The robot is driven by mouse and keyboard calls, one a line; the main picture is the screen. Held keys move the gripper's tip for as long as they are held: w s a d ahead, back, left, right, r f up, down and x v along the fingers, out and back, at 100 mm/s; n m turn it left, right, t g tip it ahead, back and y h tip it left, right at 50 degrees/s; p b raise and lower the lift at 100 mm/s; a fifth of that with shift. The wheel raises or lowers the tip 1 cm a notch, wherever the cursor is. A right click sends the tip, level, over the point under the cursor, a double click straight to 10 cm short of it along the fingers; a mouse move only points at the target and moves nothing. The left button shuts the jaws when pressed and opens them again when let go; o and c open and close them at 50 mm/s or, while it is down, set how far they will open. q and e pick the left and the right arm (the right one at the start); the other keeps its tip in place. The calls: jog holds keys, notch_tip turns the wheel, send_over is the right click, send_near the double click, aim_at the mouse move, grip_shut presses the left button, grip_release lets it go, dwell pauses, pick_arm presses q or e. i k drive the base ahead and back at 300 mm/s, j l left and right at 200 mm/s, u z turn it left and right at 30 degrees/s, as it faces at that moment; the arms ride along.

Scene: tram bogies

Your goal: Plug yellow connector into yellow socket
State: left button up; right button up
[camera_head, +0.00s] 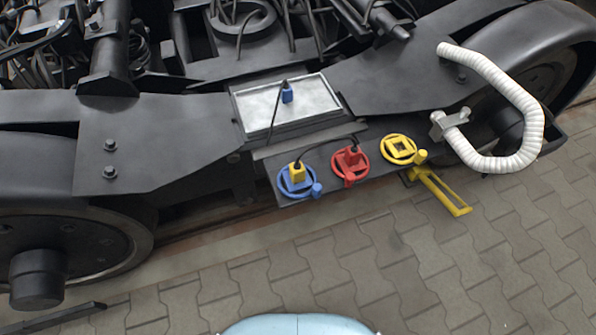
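The yellow connector (297,171) sits upright at the blue ring-shaped socket (285,187), on a dark plate (322,178) at the side of the bogie. A dark cable runs from it toward the red connector. The yellow socket (399,149) is at the right end of the same plate, with a yellow ring around a square frame. No connector sits in it. Neither of my grippers is in view.
A red connector (351,158) sits at the red socket (338,175). A blue connector (287,93) stands on a grey tray (318,97) behind. A yellow handle (446,194) sticks out below the yellow socket. A white corrugated hose (527,105) curves at the right. The paving in front is clear.

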aim_at(297, 173)
jog(key=u, duration=1.7)
jog(key=k+l, duration=0.45)
jog(key=k, duration=0.15)
